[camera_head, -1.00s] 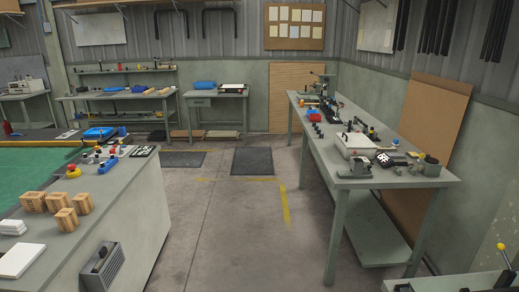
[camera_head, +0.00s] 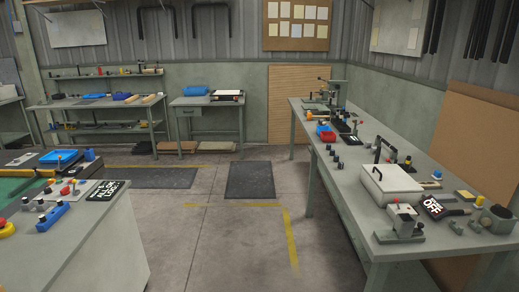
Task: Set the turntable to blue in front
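I cannot make out a turntable with a blue side in the head view. Neither of my grippers is in view. The left counter (camera_head: 90,232) carries a blue block with knobs (camera_head: 52,217), a yellow knob (camera_head: 6,228) and a black sign with white letters (camera_head: 105,190).
A concrete aisle (camera_head: 225,235) runs clear between the left counter and the right workbench. Dark floor mats (camera_head: 250,180) lie ahead. A grey desk (camera_head: 208,101) with a blue roll (camera_head: 195,91) and a long bench (camera_head: 85,102) stand along the back wall.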

